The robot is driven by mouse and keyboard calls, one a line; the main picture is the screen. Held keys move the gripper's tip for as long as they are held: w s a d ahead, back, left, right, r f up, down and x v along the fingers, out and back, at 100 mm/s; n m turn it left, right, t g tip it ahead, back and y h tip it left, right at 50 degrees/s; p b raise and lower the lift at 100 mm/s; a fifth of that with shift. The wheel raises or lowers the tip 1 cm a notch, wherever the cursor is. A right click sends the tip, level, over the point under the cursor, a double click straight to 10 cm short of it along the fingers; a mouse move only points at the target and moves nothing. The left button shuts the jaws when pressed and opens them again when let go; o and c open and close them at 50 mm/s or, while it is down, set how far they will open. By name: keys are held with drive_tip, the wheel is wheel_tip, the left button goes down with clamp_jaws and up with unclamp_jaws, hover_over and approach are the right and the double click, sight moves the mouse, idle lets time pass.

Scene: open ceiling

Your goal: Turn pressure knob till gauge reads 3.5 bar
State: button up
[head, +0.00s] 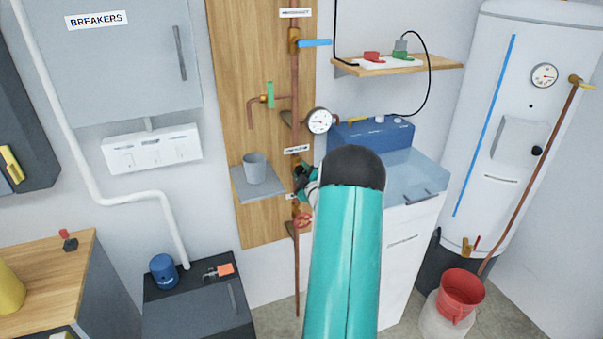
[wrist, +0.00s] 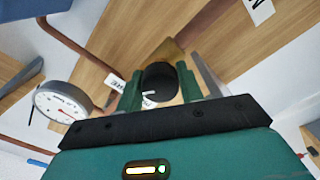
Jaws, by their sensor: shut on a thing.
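The pressure knob (wrist: 158,82) is black with a pale mark on its face and sits on a brass body. My gripper (wrist: 160,92) is shut on the knob, with a green finger on either side of it in the wrist view. The round white gauge (head: 319,121) is above my gripper there. It also shows in the wrist view (wrist: 62,102), tilted at the left. Its needle is too small to read surely.
A small shelf with a grey cup (head: 255,168) is just left of my gripper. My arm hides part of the unit.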

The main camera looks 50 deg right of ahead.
drive_tip(key=m, duration=0.5)
drive_tip(key=shift+m, duration=0.3)
drive_tip(key=m, duration=0.6)
drive_tip(key=shift+f, duration=0.1)
drive_tip(key=m, duration=0.6)
drive_tip(key=shift+m, duration=0.4)
drive_tip(key=m, duration=0.5)
drive_tip(key=shift+a, duration=0.1)
drive_tip(key=shift+m, duration=0.3)
drive_tip(key=o, duration=1)
